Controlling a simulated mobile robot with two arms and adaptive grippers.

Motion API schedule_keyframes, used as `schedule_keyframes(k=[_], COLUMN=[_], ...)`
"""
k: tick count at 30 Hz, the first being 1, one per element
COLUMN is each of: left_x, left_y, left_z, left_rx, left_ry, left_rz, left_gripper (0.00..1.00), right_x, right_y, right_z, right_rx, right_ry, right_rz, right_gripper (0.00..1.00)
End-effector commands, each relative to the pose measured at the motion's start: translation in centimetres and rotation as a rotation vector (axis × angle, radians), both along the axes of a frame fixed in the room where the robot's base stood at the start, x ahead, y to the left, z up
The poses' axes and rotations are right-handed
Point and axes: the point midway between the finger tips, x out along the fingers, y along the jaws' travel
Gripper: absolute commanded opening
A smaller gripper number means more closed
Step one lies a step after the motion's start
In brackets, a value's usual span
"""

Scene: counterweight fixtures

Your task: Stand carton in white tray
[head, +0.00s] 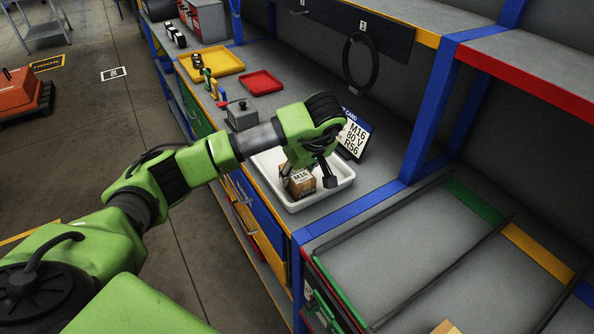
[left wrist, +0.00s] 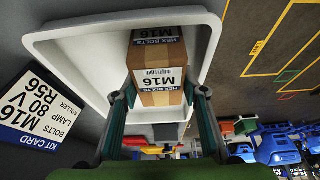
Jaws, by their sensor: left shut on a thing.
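The carton (head: 300,182) is a small brown box with a white M16 label. It is in the white tray (head: 334,192) on the bench, and I cannot tell whether it touches the tray floor. My left gripper (head: 310,178) reaches down over the tray and is shut on the carton. In the left wrist view, the carton (left wrist: 158,72) sits between the two fingers (left wrist: 158,100), inside the outline of the white tray (left wrist: 85,50). The label reads M16 and HEX BOLTS. My right gripper is not in view.
A kit card (head: 354,135) stands just behind the tray. A grey block (head: 241,115), a red tray (head: 261,82) and a yellow tray (head: 213,61) lie farther along the bench. A blue upright (head: 432,120) stands right of the tray. A black ring (head: 361,62) hangs behind.

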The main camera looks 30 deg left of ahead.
Motion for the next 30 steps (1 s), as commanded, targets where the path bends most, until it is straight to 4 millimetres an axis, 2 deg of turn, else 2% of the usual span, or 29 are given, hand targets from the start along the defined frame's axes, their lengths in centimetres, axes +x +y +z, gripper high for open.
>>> schedule_keyframes(k=[6, 7, 8, 20, 22, 26, 29, 30], left_x=[0.1, 0.0, 0.0, 0.0, 0.0, -0.4, -0.8, -1.0], left_y=[0.0, 0.0, 0.0, 0.0, -0.2, -0.9, -1.7, -2.0], left_z=[-0.3, -0.2, -0.2, 0.1, 0.4, 2.3, 4.4, 5.6], left_rx=[0.001, 0.0, 0.0, -0.001, -0.002, 0.0, 0.0, 0.0], left_ry=[-0.003, 0.0, 0.0, 0.001, -0.003, -0.006, -0.008, -0.007], left_rz=[-0.001, -0.001, -0.001, 0.0, -0.002, -0.003, -0.004, -0.004], left_gripper=[0.03, 0.47, 0.55, 0.57, 0.57, 0.57, 0.57, 0.57], right_x=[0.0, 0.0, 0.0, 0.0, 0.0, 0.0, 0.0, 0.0], right_y=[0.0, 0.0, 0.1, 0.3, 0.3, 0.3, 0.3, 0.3], right_z=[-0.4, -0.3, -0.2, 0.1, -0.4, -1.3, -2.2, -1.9], right_rx=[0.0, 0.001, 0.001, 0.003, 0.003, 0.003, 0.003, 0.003], right_ry=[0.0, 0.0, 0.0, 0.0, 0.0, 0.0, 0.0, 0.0], right_rz=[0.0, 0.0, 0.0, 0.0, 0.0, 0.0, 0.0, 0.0], right_gripper=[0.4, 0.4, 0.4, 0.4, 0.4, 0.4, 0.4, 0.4])
